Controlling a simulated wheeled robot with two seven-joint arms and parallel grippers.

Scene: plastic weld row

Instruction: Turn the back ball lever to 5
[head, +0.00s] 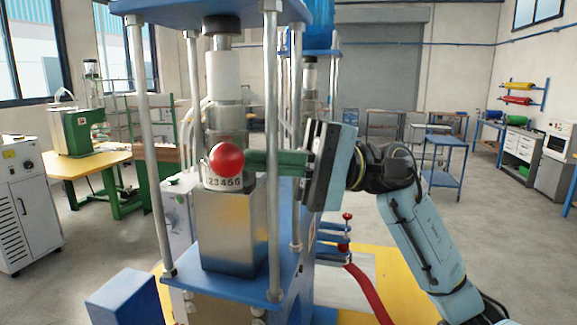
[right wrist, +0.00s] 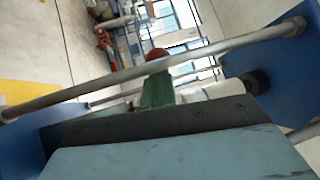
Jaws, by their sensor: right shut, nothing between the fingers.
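A ball lever with a red ball (head: 227,160) stands at the front of the press, in front of a pale number ring (head: 222,183) that reads about 2 3 4 5 0. The ball hides part of the ring, and I cannot tell which number the lever points to. My right gripper (head: 250,162) comes in from the right with its green fingers shut and empty, their tips close beside the ball. Whether they touch it is unclear. In the right wrist view the red ball (right wrist: 157,54) shows just beyond the green fingertips (right wrist: 157,82). My left gripper is not in view.
Steel posts (head: 158,190) and a blue base plate (head: 225,278) frame the lever. My right gripper reaches in between posts. A metal block (head: 232,228) sits below the ring. A yellow table (head: 88,161) is at left.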

